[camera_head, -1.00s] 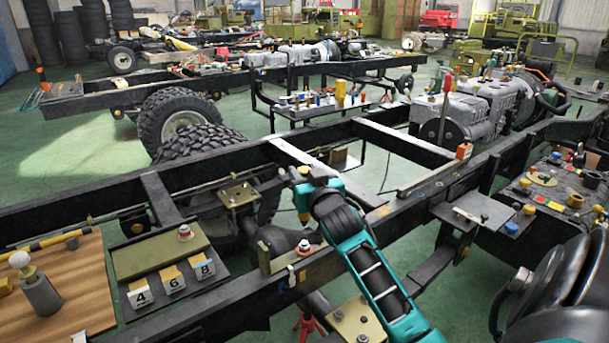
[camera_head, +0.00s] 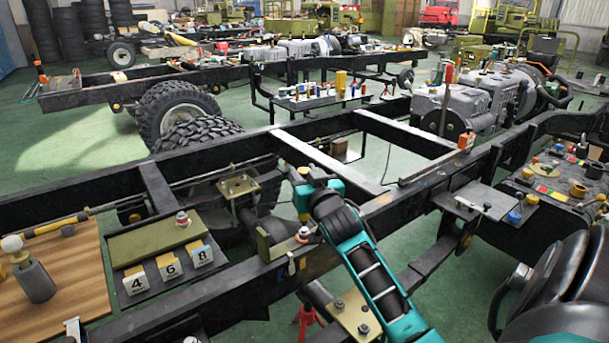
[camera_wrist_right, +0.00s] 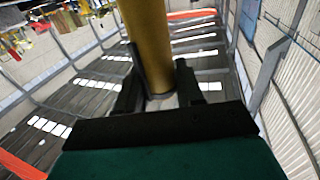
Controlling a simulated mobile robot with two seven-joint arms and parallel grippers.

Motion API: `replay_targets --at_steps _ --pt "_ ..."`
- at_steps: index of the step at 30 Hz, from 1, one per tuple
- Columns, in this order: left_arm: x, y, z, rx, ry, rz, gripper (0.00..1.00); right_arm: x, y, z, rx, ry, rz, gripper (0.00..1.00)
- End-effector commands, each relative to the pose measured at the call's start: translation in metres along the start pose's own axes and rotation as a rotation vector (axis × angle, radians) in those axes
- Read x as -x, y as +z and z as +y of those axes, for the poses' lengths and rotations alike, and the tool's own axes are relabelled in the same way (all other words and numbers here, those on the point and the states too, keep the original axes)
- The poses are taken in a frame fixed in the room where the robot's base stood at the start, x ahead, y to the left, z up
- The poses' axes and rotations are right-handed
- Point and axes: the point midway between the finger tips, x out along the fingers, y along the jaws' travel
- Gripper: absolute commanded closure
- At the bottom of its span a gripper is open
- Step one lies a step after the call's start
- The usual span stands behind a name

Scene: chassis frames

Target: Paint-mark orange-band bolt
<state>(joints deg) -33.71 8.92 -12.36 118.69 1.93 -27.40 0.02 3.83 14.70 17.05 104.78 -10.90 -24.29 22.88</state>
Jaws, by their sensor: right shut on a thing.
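My right arm reaches in from the bottom right of the head view, and its gripper (camera_head: 296,174) is over the near chassis frame. In the wrist view that gripper (camera_wrist_right: 158,92) is shut on a gold-yellow cylinder (camera_wrist_right: 150,45). A bolt with an orange-red band (camera_head: 303,234) stands on the frame rail, just below and apart from the gripper. Another bolt with a reddish band (camera_head: 182,218) stands by the olive plate to the left. I cannot tell from colour which is the orange-band bolt. My left gripper is not in view.
The black chassis rail (camera_head: 215,290) runs across the foreground. Number blocks 4, 6 and 8 (camera_head: 169,265) sit on a dark tray. A wooden board (camera_head: 75,270) lies at left.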

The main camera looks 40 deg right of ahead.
Motion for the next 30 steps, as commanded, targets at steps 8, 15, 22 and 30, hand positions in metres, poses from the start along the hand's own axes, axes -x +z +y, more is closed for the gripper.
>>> replay_targets --at_steps 8,15,22,30 --pt "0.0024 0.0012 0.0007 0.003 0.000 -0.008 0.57 0.0006 -0.0007 -0.0001 -0.001 0.000 0.000 0.94" --pt "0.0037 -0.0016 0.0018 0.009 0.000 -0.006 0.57 0.0014 0.0002 -0.0001 -0.001 0.000 0.001 0.94" --pt "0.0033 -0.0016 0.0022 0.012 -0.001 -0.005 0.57 0.0013 0.0004 -0.0002 -0.001 0.000 0.001 0.94" --pt "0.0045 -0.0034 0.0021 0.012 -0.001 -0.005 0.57 0.0013 0.0023 -0.0001 -0.001 0.000 0.000 0.94"
